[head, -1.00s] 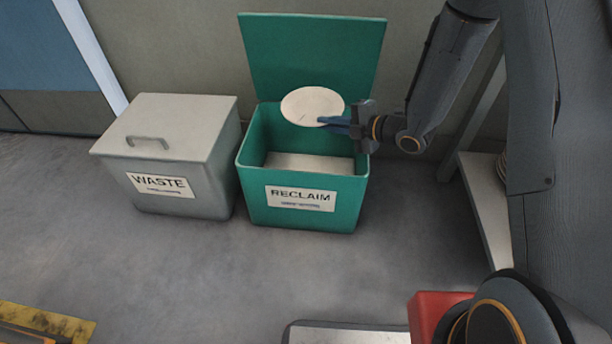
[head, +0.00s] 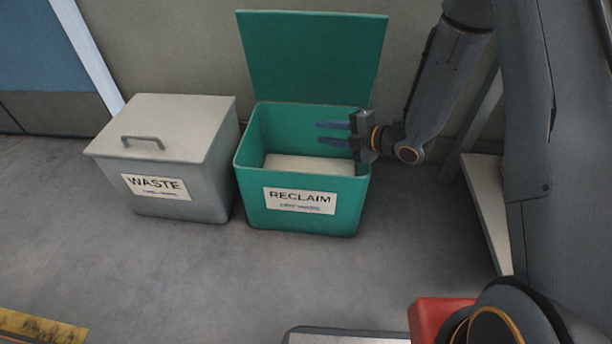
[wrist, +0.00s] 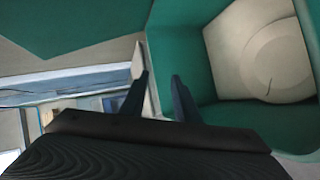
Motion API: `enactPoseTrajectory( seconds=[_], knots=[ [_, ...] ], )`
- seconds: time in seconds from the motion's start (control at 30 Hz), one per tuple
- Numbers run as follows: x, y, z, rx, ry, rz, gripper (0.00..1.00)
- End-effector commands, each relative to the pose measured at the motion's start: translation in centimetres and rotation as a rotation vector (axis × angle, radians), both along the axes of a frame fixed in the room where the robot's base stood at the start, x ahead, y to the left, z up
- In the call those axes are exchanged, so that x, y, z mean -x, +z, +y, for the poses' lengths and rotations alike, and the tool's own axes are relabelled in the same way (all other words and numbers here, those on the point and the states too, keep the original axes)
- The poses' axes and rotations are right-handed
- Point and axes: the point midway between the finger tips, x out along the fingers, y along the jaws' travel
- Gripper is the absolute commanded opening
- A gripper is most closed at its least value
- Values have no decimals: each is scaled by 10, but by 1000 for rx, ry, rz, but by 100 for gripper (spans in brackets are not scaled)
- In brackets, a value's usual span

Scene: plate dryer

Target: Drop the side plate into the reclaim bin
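The side plate (wrist: 278,62) is pale and round with a short dark line on it. It lies inside the reclaim bin in the wrist view, and I cannot pick it out in the head view. The reclaim bin (head: 300,218) is green, with a RECLAIM label and its lid (head: 312,55) raised at the back. Its green wall also shows in the wrist view (wrist: 180,58). My gripper (head: 320,133) is open and empty at the right side of the bin opening, its fingers pointing left. The parted fingers also show in the wrist view (wrist: 160,84).
A grey waste bin (head: 180,199) with a closed, handled lid stands just left of the reclaim bin. A pale shelf (head: 485,205) stands to the right. A red object (head: 428,318) is near the bottom edge. The floor in front of the bins is clear.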

Motion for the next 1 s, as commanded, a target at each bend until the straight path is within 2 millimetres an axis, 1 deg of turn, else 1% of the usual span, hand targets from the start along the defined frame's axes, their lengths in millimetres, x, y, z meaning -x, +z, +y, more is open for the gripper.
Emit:
enactPoseTrajectory(
  seconds=[0.17,0.4,0.6,0.73,1.0],
  knots=[
    [5,4,-8,1,-1,1,29],
    [25,19,-38,-1,-4,2,29],
    [37,27,-56,0,-1,-1,29],
    [40,28,-61,0,-1,-1,29],
    [40,28,-61,-1,0,-1,29]
  ],
)
